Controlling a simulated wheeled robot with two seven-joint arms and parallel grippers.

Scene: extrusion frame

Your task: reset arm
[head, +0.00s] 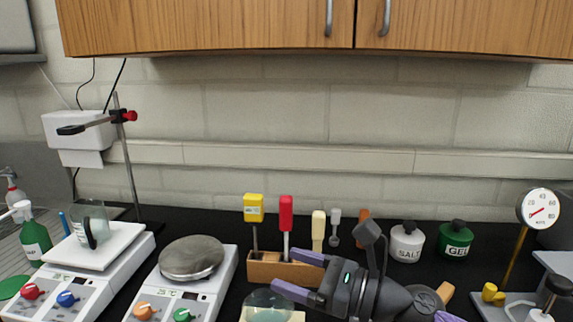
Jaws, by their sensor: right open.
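My right gripper (285,270) comes in from the lower right of the head view, with two purple fingers pointing left. It is open, and I see nothing held between the fingers. The fingers overlap the front of a wooden tool holder (264,268) in this view; whether they touch it I cannot tell. A glass dish (268,304) shows just below the lower finger. My left gripper is not in view.
White SALT (407,243) and green GEL (455,243) jars stand behind my right arm. A dial gauge (540,208) is at right. Wooden cabinets (210,25) hang above.

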